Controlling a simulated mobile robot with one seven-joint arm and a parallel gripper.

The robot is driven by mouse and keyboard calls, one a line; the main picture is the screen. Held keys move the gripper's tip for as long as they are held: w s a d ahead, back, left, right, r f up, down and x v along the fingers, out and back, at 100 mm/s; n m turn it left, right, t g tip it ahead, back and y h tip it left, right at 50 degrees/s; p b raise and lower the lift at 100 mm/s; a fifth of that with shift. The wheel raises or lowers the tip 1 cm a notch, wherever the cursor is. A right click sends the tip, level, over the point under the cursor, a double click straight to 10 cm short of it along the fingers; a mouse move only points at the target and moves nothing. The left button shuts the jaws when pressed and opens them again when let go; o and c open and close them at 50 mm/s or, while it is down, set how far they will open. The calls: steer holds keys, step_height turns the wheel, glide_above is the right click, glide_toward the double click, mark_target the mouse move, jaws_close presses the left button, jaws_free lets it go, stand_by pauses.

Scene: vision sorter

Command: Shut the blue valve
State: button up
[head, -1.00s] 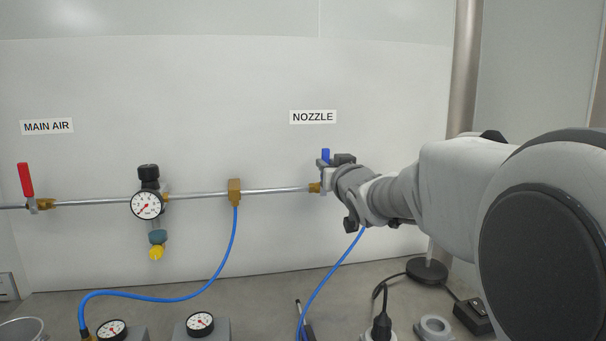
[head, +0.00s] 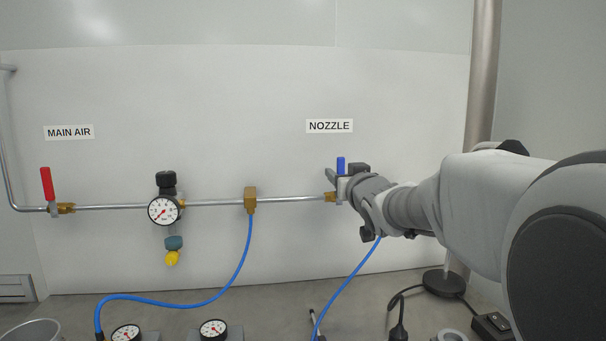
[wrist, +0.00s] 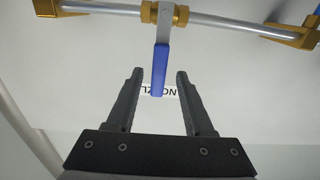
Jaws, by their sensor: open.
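The blue valve's handle (head: 341,165) stands upright, across the pipe, below the NOZZLE label (head: 329,126). In the wrist view the same blue handle (wrist: 161,62) hangs down from its brass fitting (wrist: 163,13), the picture being upside down. My gripper (head: 344,174) is at this valve and hides most of its body in the head view. In the wrist view my gripper (wrist: 160,76) is open, one finger on each side of the handle's free end, with a visible gap on both sides.
A metal pipe (head: 110,206) runs along the white wall, with a red-handled valve (head: 47,184) at left, a gauge with regulator (head: 163,210) and a brass tee (head: 250,199). Blue hoses (head: 232,275) hang to the bench.

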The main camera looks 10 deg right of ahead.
steer(key=s+p, duration=0.2)
steer(key=s, duration=1.5)
steer(key=shift+s+p, duration=0.25)
steer(key=shift+p, duration=0.15)
steer(key=s+a+f+g, duration=0.3)
steer(key=s+f+g, duration=0.3)
steer(key=s+f, duration=0.25)
steer(key=s+a+f+g, duration=0.2)
steer(key=s+f+g, duration=0.3)
steer(key=s+f, duration=0.35)
step_height(320, 180, up, 14)
steer(key=s+a+g+p, duration=0.1)
steer(key=s+p, duration=0.1)
steer(key=p, duration=1.2)
steer(key=shift+a, duration=0.15)
